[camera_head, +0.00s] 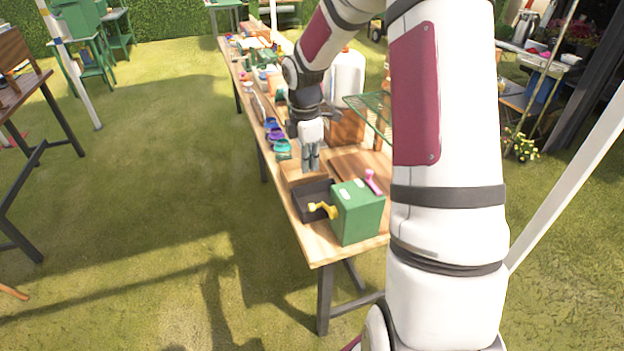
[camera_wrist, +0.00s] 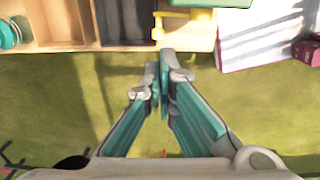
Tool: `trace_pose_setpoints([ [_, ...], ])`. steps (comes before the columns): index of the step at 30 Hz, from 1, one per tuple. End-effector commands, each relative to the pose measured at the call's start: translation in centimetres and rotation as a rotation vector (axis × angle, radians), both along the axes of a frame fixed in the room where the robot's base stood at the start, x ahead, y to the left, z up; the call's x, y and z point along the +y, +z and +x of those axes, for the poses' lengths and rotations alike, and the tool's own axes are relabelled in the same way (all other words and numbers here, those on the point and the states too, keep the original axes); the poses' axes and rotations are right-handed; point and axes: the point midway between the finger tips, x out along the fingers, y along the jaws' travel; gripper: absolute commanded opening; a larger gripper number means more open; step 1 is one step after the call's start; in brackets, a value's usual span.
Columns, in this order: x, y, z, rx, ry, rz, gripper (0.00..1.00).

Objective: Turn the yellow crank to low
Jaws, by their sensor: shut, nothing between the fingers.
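The yellow crank (camera_head: 322,208) sticks out of the left side of a green box (camera_head: 357,220) near the front end of the long wooden table. In the wrist view, the yellow crank (camera_wrist: 168,23) lies just beyond my fingertips (camera_wrist: 160,75), and the green box (camera_wrist: 215,3) is cut off at the top edge. No low marking is readable.
A dark open tray (camera_head: 308,192) sits beside the crank and also shows in the wrist view (camera_wrist: 125,38). Several colored items line the table behind my gripper. A white tank (camera_head: 347,72) and a green wire rack (camera_head: 366,108) stand to the right.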

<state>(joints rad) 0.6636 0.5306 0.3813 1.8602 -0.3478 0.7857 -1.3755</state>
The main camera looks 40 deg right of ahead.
Motion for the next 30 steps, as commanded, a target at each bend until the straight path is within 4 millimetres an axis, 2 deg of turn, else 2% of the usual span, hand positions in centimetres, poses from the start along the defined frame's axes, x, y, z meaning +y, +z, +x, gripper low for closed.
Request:
trace_pose_setpoints([
  [12, -0.3, -7.9, -0.1, 0.008, 0.002, 0.001, 0.00],
  [18, -0.5, -11.1, -0.1, 0.007, 0.003, 0.001, 0.00],
  [24, -0.7, -12.8, 0.0, 0.004, 0.000, 0.000, 0.00],
  [30, -0.7, -13.2, 0.0, 0.003, 0.000, -0.001, 0.00],
])
